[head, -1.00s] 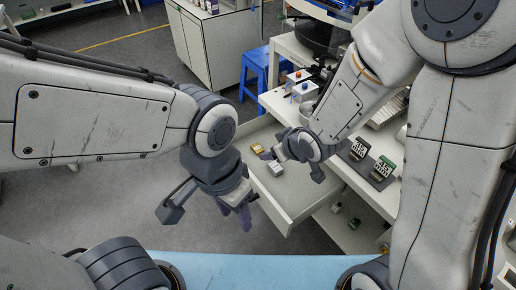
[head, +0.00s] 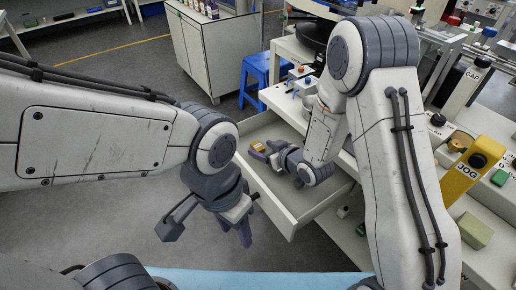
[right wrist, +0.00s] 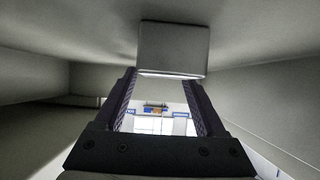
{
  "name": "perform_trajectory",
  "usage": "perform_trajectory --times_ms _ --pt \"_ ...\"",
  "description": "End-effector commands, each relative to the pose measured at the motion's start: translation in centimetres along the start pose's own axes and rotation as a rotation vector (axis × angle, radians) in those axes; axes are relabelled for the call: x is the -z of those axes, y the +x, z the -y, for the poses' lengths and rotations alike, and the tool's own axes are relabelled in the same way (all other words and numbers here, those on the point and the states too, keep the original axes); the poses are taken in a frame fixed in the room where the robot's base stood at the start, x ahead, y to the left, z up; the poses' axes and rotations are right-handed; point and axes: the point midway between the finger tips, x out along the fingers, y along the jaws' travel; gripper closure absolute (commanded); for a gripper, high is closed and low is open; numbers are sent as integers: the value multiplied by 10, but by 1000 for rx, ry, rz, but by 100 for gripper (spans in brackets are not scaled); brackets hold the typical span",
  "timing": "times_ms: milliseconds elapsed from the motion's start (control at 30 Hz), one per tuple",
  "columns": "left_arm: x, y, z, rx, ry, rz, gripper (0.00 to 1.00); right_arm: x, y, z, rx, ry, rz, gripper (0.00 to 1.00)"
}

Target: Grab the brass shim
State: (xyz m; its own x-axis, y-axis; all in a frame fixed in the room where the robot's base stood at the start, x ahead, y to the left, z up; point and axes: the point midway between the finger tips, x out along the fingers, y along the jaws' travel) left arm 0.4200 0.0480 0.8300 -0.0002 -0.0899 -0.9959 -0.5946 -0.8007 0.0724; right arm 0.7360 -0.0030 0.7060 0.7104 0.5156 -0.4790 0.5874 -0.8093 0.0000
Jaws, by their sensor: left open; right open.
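A small yellow-brass piece (head: 257,147) lies in the open drawer (head: 284,208), toward its back left; I cannot tell whether it is the brass shim. My right gripper (head: 264,151) is open and low in the drawer, close beside this piece. In the right wrist view, a plain grey block (right wrist: 174,49) stands just past the open fingertips (right wrist: 162,80); no grip on it shows. My left gripper (head: 241,220) is open and empty, in front of the drawer and outside it, pointing down.
A blue stool (head: 258,75) and a white cabinet (head: 205,50) stand behind the drawer. The bench at the right carries a yellow JOG box (head: 470,172) and a green block (head: 474,230). Open grey floor (head: 90,205) lies to the left.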

Motion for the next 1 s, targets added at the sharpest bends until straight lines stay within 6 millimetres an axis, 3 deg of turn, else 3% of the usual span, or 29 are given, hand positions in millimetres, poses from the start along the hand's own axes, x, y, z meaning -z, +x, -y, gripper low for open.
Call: perform_trajectory --times_ms 300,367,500,833,1000 --pt "0 1 0 0 0 0 50 0 9 0 0 0 1 28" --pt "0 1 0 0 0 0 50 0 9 0 0 0 1 47" --pt "0 1 0 0 0 0 50 0 8 0 0 0 1 100" --pt "0 0 0 0 0 0 50 2 8 0 0 0 0 100" --pt "0 -3 0 0 0 0 50 12 2 0 0 -1 -3 100"
